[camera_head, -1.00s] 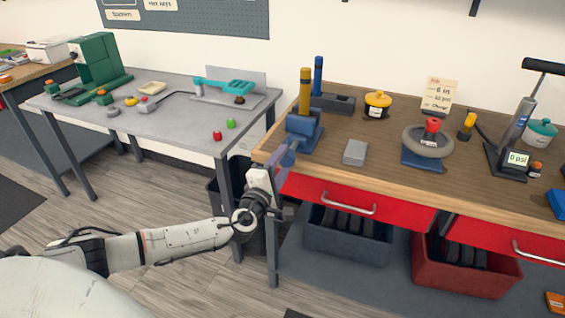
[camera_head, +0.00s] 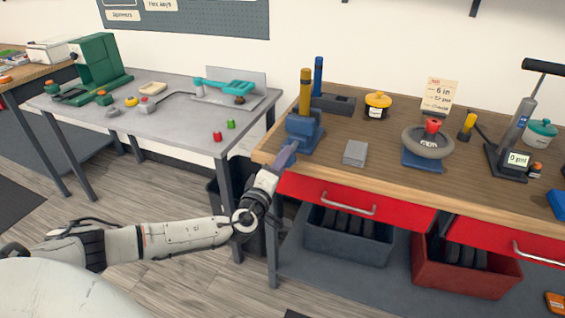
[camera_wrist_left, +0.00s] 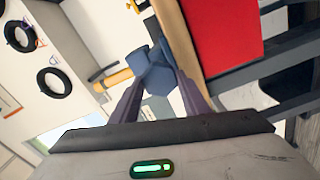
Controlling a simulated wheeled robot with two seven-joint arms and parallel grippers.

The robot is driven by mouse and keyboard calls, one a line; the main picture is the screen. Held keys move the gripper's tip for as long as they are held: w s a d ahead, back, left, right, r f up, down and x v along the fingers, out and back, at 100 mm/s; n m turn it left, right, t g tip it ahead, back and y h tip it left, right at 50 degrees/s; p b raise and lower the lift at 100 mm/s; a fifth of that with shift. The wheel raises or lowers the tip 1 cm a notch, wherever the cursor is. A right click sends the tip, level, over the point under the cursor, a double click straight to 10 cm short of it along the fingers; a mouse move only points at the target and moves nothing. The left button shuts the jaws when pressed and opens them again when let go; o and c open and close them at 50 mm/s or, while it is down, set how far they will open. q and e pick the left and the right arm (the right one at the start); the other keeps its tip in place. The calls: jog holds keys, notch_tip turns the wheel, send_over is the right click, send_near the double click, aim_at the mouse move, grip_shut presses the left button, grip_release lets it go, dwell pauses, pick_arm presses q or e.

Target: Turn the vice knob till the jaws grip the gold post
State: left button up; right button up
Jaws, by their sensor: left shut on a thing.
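The blue vice (camera_head: 304,135) stands at the left front corner of the wooden bench. The gold post (camera_head: 306,92) stands upright at the vice; I cannot tell if the jaws touch it. My left gripper (camera_head: 288,150) reaches up to the front of the vice and is shut on its knob. In the left wrist view the blue knob (camera_wrist_left: 157,80) sits between my two fingers, which partly hide it. The gold post (camera_wrist_left: 113,79) shows there to the left of it. My right gripper is in neither view.
A blue post (camera_head: 318,76) stands in a dark block behind the vice. A grey block (camera_head: 355,153) lies on the bench to the right. The red drawer (camera_head: 352,200) is under the bench edge, close to my left wrist. A grey table (camera_head: 180,120) stands to the left.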

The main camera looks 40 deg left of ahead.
pick_arm(q)
jog(key=o, duration=1.1)
jog(key=shift+c, duration=0.2)
jog(key=v, duration=1)
jog(key=shift+s, duration=0.2)
